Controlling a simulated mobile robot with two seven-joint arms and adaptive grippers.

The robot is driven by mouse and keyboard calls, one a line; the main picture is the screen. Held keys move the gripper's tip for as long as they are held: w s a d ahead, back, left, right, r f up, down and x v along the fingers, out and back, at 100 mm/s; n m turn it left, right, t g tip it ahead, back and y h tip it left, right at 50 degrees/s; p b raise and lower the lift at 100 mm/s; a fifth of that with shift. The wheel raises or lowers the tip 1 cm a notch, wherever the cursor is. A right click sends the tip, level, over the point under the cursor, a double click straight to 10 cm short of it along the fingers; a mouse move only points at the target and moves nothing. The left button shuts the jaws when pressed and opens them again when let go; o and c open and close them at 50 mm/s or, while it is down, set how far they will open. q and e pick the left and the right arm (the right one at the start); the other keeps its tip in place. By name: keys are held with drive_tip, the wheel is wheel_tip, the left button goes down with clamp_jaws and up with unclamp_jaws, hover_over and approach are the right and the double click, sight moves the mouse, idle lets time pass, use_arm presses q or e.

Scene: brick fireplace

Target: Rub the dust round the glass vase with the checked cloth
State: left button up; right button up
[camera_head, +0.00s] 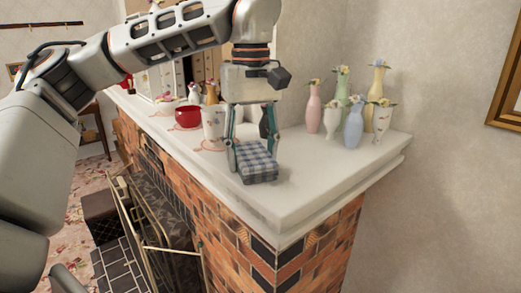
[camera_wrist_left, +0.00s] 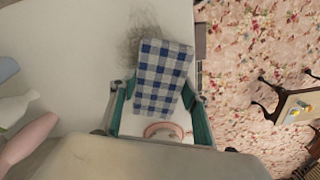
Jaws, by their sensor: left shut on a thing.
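The blue, grey and white checked cloth (camera_head: 257,163) is a folded block low over the white mantel (camera_head: 325,180); I cannot tell whether it touches. My left gripper (camera_head: 251,150) points down, shut on the cloth. In the left wrist view the cloth (camera_wrist_left: 163,75) sits between the teal fingers of the gripper (camera_wrist_left: 158,97). A dark dust smudge (camera_wrist_left: 145,38) shows beside and partly under the cloth's far end. Several vases stand right of the cloth, including a pink one (camera_head: 314,110) and a blue one (camera_head: 353,126); I cannot tell which is glass. My right gripper is out of view.
A red pot (camera_head: 187,117) and a white patterned vessel (camera_head: 213,128) stand left of my gripper. The mantel's front edge drops to the brick fireplace (camera_head: 300,262). Bare mantel lies between the cloth and the right-hand vases. The wall bounds the back.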

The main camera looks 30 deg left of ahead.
sight(244, 167)
use_arm(q)
drive_tip(key=shift+s+a, duration=0.25)
drive_tip(key=shift+s, duration=0.45)
drive_tip(key=shift+s+a, duration=0.2)
drive_tip(key=shift+s, duration=0.45)
drive_tip(key=shift+s+a, duration=0.25)
drive_tip(key=shift+s, duration=0.45)
drive_tip(key=shift+s+d+f, duration=0.1)
drive_tip(key=shift+s+d, duration=0.2)
drive_tip(key=shift+d, duration=0.45)
drive_tip(key=shift+s+d+f, duration=0.1)
drive_tip(key=shift+s+d, duration=0.15)
drive_tip(key=shift+d, duration=0.5)
drive_tip(key=shift+w+d+r, duration=0.1)
drive_tip(key=shift+w+d, duration=0.3)
drive_tip(key=shift+w, duration=0.75)
drive_tip(key=shift+w+d+r, duration=0.1)
drive_tip(key=shift+w+d, duration=0.3)
drive_tip(key=shift+w, duration=0.8)
drive_tip(key=shift+w+d+r, duration=0.1)
drive_tip(key=shift+w+d, duration=0.3)
drive_tip(key=shift+w, duration=0.75)
